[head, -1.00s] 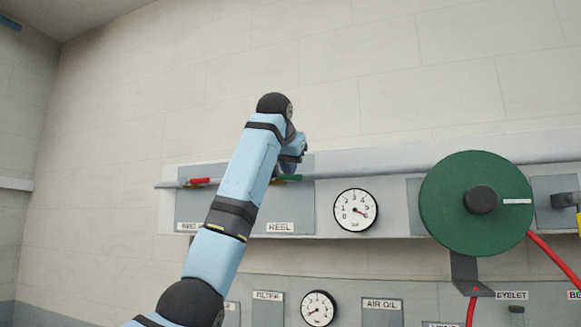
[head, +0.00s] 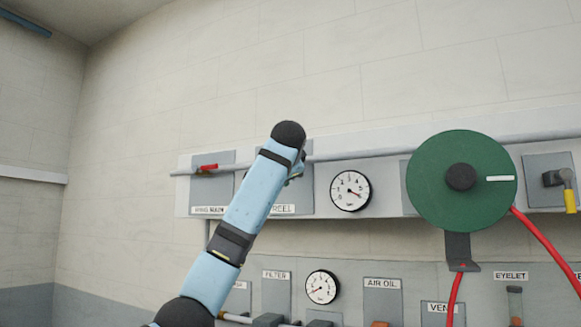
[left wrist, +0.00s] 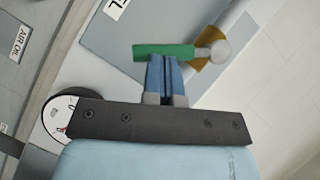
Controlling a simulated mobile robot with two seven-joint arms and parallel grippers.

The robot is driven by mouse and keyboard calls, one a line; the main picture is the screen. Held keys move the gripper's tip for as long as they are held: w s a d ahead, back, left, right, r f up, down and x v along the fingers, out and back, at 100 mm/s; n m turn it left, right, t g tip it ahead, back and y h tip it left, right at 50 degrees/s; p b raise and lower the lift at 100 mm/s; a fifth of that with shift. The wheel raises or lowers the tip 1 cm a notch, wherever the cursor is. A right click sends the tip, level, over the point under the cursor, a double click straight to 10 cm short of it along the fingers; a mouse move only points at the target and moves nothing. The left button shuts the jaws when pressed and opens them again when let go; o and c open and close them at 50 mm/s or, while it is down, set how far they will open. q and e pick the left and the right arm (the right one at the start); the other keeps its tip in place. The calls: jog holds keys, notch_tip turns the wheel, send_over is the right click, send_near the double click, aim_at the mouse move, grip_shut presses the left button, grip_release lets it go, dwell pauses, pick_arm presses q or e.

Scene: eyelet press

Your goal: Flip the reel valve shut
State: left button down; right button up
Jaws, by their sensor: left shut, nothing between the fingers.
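The reel valve shows in the left wrist view as a green lever handle (left wrist: 163,51) on a brass-coloured body (left wrist: 208,50) with a pale round end. The handle points left from the body, at an angle to the pipe. My left gripper (left wrist: 164,62) is shut and empty, its blue fingertips right at the handle's lower edge; I cannot tell whether they touch. In the head view, my left arm hides the valve, and the REEL label (head: 284,209) shows partly beside the forearm. My right gripper is in neither view.
A red-handled valve (head: 208,168) sits left on the same pipe (head: 400,150). A pressure gauge (head: 350,191) is just right of the REEL plate. A green reel (head: 435,190) with a red hose (head: 545,245) stands farther right. A lower panel carries another gauge (head: 321,287).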

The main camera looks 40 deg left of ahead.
pick_arm(q)
jog(key=shift+s+a+f+m+t+y+b, duration=0.2)
jog(key=shift+a+f+m+t+y, duration=0.2)
jog(key=shift+a+f+m+y, duration=0.55)
jog(key=shift+s+a+f+m+t+y+b, duration=0.15)
jog(key=shift+a+m+t+y, duration=0.35)
jog(key=shift+m, duration=0.85)
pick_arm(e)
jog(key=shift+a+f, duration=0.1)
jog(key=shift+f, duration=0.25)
pick_arm(q)
jog(key=shift+a, duration=0.1)
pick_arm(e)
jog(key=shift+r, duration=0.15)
